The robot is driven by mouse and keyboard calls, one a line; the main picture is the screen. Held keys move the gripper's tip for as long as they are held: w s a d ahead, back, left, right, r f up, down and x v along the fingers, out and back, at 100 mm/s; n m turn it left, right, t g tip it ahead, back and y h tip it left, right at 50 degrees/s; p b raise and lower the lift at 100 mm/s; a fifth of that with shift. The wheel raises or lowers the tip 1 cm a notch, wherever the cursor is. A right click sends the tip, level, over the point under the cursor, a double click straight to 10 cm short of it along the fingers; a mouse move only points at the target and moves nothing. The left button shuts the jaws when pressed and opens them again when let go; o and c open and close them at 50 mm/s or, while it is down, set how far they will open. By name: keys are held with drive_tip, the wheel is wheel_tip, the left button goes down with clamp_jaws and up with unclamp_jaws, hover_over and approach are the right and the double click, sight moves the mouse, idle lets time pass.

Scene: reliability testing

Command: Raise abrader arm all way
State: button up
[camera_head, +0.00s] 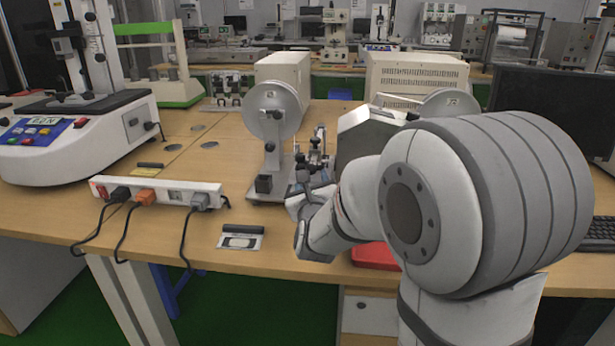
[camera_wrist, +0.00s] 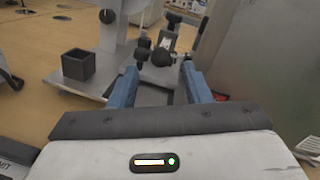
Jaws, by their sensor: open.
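The abrader (camera_head: 271,150) stands on the bench, a pale machine with a large round disc. In the wrist view its pale base plate (camera_wrist: 150,95) lies under my fingers. Its small arm mechanism (camera_head: 318,145) shows just beyond my gripper (camera_head: 312,182). In the wrist view, dark round knobs (camera_wrist: 162,57) of this mechanism are beyond and between the blue fingertips of my gripper (camera_wrist: 160,72). The fingers are apart, with nothing clearly held. I cannot tell whether a fingertip touches a knob, nor the arm's exact angle.
A black open block (camera_wrist: 78,65) stands on the base plate, left of my fingers. A power strip (camera_head: 158,192) with cables lies left on the bench. A grey housing (camera_head: 365,135) stands close to the right. A monitor (camera_head: 555,110) is further right.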

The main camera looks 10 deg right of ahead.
sight(311, 171)
drive_tip(key=w, duration=0.4)
drive_tip(key=w+d, duration=0.1)
drive_tip(key=w, duration=0.1)
drive_tip(key=shift+w, duration=0.4)
drive_tip(key=shift+c, duration=0.4)
clamp_jaws()
